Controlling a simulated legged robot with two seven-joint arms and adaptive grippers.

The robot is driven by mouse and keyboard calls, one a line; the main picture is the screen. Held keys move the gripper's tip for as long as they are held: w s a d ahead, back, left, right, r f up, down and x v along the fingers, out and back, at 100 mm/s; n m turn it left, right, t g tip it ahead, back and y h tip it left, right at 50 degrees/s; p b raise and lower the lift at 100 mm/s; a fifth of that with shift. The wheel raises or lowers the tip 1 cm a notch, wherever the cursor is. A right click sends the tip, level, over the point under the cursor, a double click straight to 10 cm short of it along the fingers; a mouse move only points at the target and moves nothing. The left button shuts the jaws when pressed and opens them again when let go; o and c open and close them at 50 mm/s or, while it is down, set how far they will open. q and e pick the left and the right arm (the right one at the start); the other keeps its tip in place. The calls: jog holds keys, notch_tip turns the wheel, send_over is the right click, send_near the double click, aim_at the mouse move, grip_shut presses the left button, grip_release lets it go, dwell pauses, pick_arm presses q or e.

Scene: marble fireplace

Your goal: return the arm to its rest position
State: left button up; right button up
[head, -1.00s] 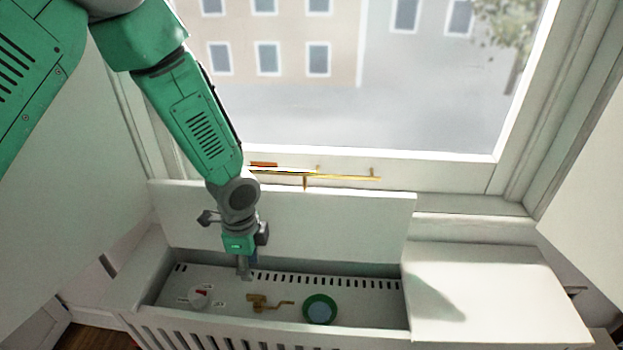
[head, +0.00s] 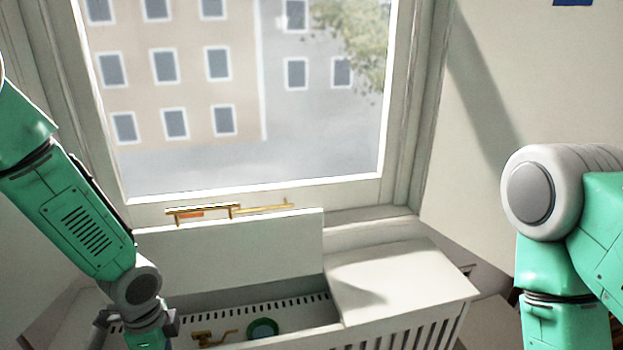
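My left arm (head: 85,225) comes in from the left and hangs down over the left part of an open white radiator cover. The top of its gripper (head: 148,335) shows at the bottom edge; the fingertips are cut off below the picture. My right arm (head: 560,250) is at the right side, pointing down. Its gripper is outside the picture.
The cover's compartment holds a brass valve (head: 207,338) and a green round dial (head: 263,328). A raised white lid (head: 235,247) stands behind it. A closed white lid (head: 400,280) lies to the right. A brass window handle (head: 205,211) is on the window frame.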

pick_arm(q)
jog(key=s+f+n, duration=0.3)
jog(key=s+n, duration=0.2)
jog(key=s, duration=0.2)
jog(key=s+f+n, duration=0.4)
jog(key=s+n, duration=0.1)
jog(key=s, duration=0.3)
jog(key=s+a+f+n, duration=0.1)
jog(key=s+f+n, duration=0.2)
jog(key=s, duration=0.5)
jog(key=shift+f+n+t, duration=0.2)
jog(key=shift+n+t, duration=0.1)
jog(key=shift+n, duration=0.6)
jog(key=shift+w, duration=0.15)
